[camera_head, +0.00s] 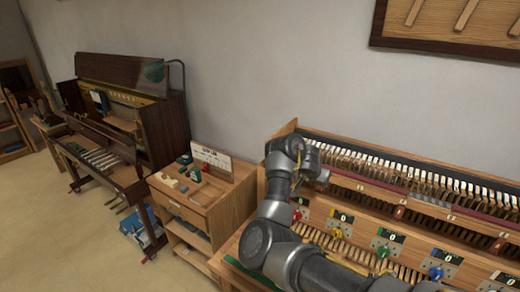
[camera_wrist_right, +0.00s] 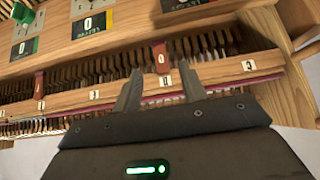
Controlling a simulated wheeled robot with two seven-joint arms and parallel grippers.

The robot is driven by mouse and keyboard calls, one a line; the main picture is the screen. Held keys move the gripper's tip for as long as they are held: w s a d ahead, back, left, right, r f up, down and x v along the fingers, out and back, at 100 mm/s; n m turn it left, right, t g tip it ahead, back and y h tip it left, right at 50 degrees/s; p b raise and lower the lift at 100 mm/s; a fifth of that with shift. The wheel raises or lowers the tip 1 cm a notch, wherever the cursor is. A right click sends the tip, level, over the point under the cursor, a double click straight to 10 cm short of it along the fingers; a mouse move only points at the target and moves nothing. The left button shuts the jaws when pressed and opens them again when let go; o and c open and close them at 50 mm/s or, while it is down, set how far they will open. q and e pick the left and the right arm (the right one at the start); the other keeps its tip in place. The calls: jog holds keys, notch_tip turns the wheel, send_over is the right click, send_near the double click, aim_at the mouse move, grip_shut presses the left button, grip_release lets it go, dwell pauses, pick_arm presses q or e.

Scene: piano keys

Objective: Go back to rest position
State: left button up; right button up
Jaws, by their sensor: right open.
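My right gripper (camera_head: 318,170) is at the left end of the wooden piano action (camera_head: 350,205), by its row of hammers. In the right wrist view the right gripper (camera_wrist_right: 160,90) shows two fingers spread apart with nothing between them. Beyond the fingers are the light wooden rail with number labels (camera_wrist_right: 95,94) and a small red-brown block marked 0 (camera_wrist_right: 161,58). Whether the fingertips touch the rail I cannot tell. My right arm reaches in from the bottom and covers part of the action. My left gripper is not in view.
Coloured knobs, including a green one (camera_head: 383,251) and a blue one (camera_head: 436,272), stick out of the front panel beside displays reading 0. A wooden cabinet (camera_head: 228,205) stands left of the action. An open dark upright piano (camera_head: 160,125) is further left. Floor shows at lower left.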

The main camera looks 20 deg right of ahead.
jog(key=s+d+f+n+t+h, duration=0.1)
jog(key=s+d+f+n+t, duration=0.25)
jog(key=s+d+f, duration=0.2)
jog(key=s+a+f+n+y, duration=0.55)
jog(key=s+a+f, duration=0.35)
jog(key=s+a, duration=0.4)
jog(key=s+a+f+n+g+y, duration=0.1)
jog(key=s+a+f+n+g, duration=0.15)
jog(key=s+a, duration=0.55)
jog(key=s+a+f+n+g+y, duration=0.1)
jog(key=s+a+f+g, duration=0.2)
jog(key=s, duration=0.9)
notch_tip(320, 180, down, 34)
jog(key=s+a+b, duration=0.2)
jog(key=b, duration=0.6)
jog(key=s+d+f+b, duration=0.1)
jog(key=s+f+b, duration=0.2)
jog(key=s+f, duration=0.5)
jog(key=s+d+f+g+b, duration=0.1)
jog(key=s+d+f+b, duration=0.1)
jog(key=s+f, duration=0.6)
notch_tip(320, 180, down, 6)
jog(key=shift+d+r+n+g+b, duration=0.15)
jog(key=shift+n+g+b, duration=0.15)
jog(key=shift+n+b, duration=0.2)
